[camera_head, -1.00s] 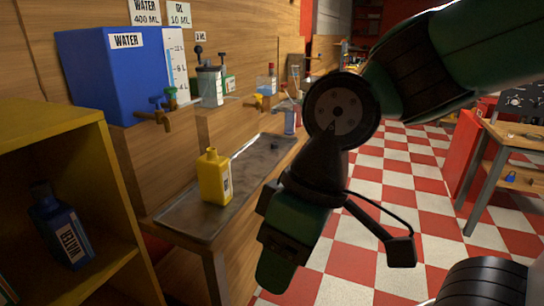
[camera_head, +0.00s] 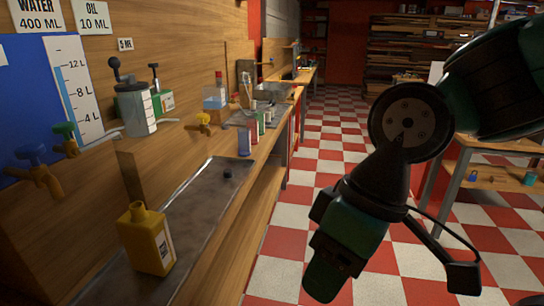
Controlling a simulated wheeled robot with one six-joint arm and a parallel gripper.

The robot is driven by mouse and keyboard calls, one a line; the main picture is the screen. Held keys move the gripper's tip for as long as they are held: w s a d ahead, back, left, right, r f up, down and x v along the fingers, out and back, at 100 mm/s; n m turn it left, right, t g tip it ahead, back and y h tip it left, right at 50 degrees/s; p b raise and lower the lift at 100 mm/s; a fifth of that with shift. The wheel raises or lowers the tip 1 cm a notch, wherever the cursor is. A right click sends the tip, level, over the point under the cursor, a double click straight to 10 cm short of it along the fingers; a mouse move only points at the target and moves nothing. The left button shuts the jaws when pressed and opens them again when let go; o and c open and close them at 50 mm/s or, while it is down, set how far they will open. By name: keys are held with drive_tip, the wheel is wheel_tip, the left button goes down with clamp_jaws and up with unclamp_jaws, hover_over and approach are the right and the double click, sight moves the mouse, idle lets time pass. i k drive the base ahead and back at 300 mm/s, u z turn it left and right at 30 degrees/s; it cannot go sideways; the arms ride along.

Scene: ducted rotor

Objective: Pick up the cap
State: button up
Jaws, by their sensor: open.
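A small dark cap (camera_head: 227,173) lies on the grey metal worktop (camera_head: 200,205) along the left wall. A yellow bottle (camera_head: 147,238) with an open neck stands nearer on the same worktop. My gripper (camera_head: 322,280) hangs over the checkered floor at the lower right of the cap, well apart from it. It is open, and nothing shows in it; its fingertips are hard to make out.
A blue water tank with taps (camera_head: 38,172) is at the left. A lidded clear container (camera_head: 136,108) and several bottles (camera_head: 244,138) stand along the wall. A workbench (camera_head: 490,150) is at the right.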

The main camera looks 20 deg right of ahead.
sight(228, 172)
drive_tip(key=z, duration=0.2)
drive_tip(key=i, duration=2.05)
drive_tip(key=u, duration=0.3)
